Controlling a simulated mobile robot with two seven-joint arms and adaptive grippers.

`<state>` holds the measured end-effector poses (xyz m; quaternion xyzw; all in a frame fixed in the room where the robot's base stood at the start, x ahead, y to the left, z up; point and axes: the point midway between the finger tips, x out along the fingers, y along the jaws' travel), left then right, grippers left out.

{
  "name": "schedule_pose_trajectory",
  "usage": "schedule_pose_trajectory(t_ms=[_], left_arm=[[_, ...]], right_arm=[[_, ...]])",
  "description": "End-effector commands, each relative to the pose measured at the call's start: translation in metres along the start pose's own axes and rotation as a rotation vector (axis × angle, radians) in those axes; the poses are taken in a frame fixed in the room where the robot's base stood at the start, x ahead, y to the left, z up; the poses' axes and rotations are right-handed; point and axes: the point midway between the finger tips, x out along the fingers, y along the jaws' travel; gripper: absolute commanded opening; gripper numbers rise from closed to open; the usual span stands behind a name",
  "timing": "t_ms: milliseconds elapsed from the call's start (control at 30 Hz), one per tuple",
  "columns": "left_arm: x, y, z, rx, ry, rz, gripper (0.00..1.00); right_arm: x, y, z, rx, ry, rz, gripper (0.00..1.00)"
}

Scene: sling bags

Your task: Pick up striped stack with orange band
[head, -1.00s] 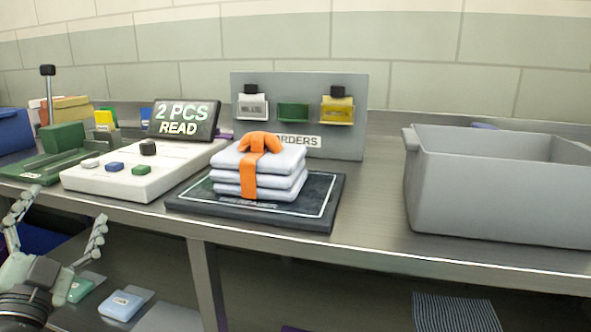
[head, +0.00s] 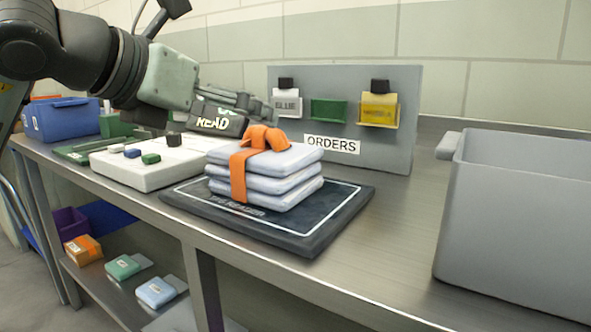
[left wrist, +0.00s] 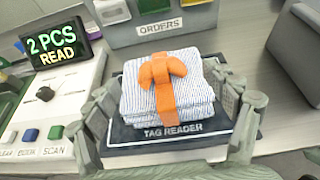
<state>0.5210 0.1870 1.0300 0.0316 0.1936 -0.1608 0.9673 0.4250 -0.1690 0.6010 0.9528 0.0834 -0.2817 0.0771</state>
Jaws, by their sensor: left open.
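The striped stack (head: 262,180) of several folded blue-white pieces sits on the dark tag reader pad (head: 330,222). An orange band (head: 238,176) with a knot on top wraps it. In the left wrist view the stack (left wrist: 195,100) lies between the spread fingers, with the orange knot (left wrist: 162,68) facing up. My left gripper (head: 250,108) is open and empty, above and behind the stack in the head view. It also shows in the left wrist view (left wrist: 165,120), one finger on each side of the stack. I cannot tell whether the fingers touch it. My right gripper is out of view.
A large grey bin (head: 520,210) stands at the right. An orders board (head: 345,110) is behind the stack. A white button console (head: 145,165) and a display reading 2 PCS READ (left wrist: 53,43) are at the left. Bare counter lies between pad and bin.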

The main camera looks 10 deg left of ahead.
Motion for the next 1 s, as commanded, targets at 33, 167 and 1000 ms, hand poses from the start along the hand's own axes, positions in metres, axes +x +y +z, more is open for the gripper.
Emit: schedule_pose_trajectory(t_ms=[33, 167, 1000], left_arm=[[0.002, 0.002, 0.000, 0.000, 0.000, 0.007, 0.84], [0.017, 0.002, 0.000, -0.001, 0.002, 0.006, 0.84], [0.077, 0.002, -0.003, 0.001, 0.000, 0.004, 0.70]], right_arm=[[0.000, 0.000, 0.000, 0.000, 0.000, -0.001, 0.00], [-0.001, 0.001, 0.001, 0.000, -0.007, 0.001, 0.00], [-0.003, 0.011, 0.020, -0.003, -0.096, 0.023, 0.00]])
